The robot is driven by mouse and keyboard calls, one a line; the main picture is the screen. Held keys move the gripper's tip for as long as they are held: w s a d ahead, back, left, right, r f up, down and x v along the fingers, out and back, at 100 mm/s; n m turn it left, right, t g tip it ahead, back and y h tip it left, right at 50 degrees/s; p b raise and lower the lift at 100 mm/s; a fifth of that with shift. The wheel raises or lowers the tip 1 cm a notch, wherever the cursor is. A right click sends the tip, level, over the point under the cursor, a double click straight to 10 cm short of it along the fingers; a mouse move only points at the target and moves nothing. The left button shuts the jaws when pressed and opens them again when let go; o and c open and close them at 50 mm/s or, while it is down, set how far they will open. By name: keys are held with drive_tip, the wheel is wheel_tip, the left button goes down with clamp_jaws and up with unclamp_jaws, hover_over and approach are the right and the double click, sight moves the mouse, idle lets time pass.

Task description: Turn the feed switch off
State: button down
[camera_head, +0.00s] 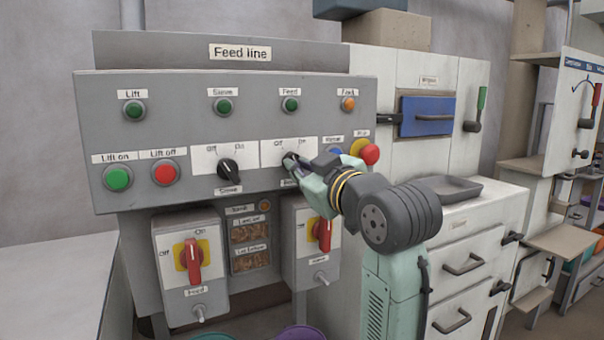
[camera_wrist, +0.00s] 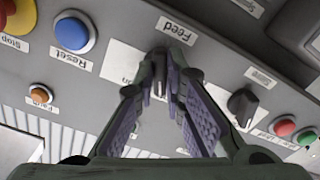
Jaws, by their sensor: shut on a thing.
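The feed switch (camera_head: 291,157) is a small black rotary knob on a white plate marked Off at left and On at right, on the grey Feed line panel (camera_head: 160,110).
The black sieve switch (camera_head: 229,168) is close on the left. A blue Reset button (camera_wrist: 72,34) and a red stop button (camera_head: 370,154) on yellow are close on the right. Red-handled isolators (camera_head: 193,258) stick out below. A white cabinet (camera_head: 440,140) stands at right.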

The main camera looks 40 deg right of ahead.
drive_tip(key=shift+n, duration=0.5)
drive_tip(key=c, duration=1.7)
unclamp_jaws()
drive_tip(key=shift+o, duration=0.2)
drive_tip(key=v, duration=1.2)
drive_tip(key=shift+s, duration=0.1)
